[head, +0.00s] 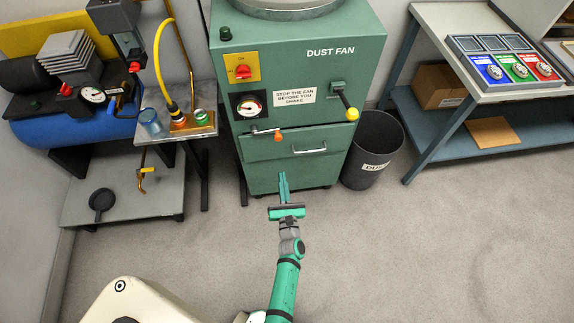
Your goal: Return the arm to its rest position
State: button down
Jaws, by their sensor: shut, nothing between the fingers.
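My arm (284,282) reaches forward from the bottom of the head view, over bare floor. My gripper (283,180) is at its far end, in front of the lower part of the green dust fan cabinet (310,85). Its two green fingers are together with nothing between them. In the picture it overlaps the cabinet's lower front below the drawer; I cannot tell how near it is to the metal.
A compressor bench with a blue tank (75,132) stands at left. A black dust bin (372,150) stands right of the cabinet. A workbench (462,62) with a blue lower shelf (437,125) is at right. The grey floor (400,250) is clear at front right.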

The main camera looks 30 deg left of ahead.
jog(key=s+d+r+m+t+h, duration=0.1)
jog(key=s+d+r+m+h, duration=0.2)
jog(key=s+d+m, duration=0.7)
jog(key=s+d+r+m+t+h, duration=0.1)
jog(key=s+d+r+m+h, duration=0.3)
jog(key=s+m, duration=0.65)
jog(key=s+d+r+m+g+h, duration=0.1)
jog(key=s+d+r+m, duration=0.4)
jog(key=m, duration=0.5)
jog(key=s+d+r+m+g+h, duration=0.1)
jog(key=s+d+r+m+h, duration=0.1)
jog(key=s+d+r+m, duration=0.4)
notch_tip(320, 180, up, 2)
jog(key=m, duration=0.4)
jog(key=shift+s+r+m+h, duration=0.15)
jog(key=shift+r+m+h, duration=0.05)
jog(key=shift+m+h, duration=0.2)
jog(key=shift+a, duration=0.1)
